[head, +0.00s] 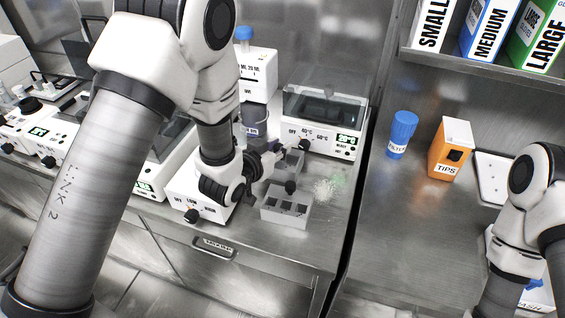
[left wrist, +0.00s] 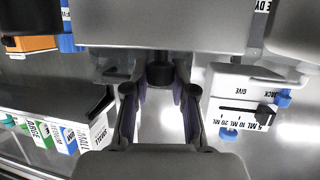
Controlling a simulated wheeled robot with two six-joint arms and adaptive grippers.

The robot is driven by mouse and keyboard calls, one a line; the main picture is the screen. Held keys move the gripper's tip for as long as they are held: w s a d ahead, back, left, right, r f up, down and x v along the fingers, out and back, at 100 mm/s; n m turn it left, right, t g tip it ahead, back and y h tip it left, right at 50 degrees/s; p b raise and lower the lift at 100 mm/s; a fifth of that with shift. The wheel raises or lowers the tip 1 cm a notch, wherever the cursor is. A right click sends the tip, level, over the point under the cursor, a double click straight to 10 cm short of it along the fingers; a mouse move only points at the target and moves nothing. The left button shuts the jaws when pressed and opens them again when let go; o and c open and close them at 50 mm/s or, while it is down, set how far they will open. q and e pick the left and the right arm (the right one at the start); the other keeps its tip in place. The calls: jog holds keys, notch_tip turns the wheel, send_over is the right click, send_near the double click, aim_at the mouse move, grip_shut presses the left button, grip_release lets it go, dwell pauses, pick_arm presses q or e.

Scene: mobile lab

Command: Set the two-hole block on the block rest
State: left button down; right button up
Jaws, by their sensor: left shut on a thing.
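My left gripper (head: 268,163) reaches in from the left, above the bench. It is shut on a dark knob of a grey block (head: 292,161), which I take to be the two-hole block; its holes are hard to make out. In the left wrist view the fingers (left wrist: 160,98) close around the dark knob (left wrist: 160,74), with a wide grey body (left wrist: 165,25) behind it. A grey holder with open square compartments (head: 286,222), possibly the block rest, stands on the bench just in front of the held block. My right gripper is out of view.
A white heater (head: 325,143) stands behind the block, and a white unit with a dial (head: 190,206) to its left. A dispenser (left wrist: 240,105) shows in the left wrist view. An orange tips box (head: 450,155) and blue-capped jar (head: 402,130) stand at right, with clear steel in front.

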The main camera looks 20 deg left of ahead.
pick_arm(q)
jog(key=f, duration=0.4)
jog(key=shift+w+d+f, duration=0.1)
jog(key=shift+w, duration=0.15)
jog(key=shift+s, duration=0.1)
jog(key=shift+f, duration=0.15)
jog(key=c, duration=1)
grip_release()
jog(key=shift+o, duration=0.2)
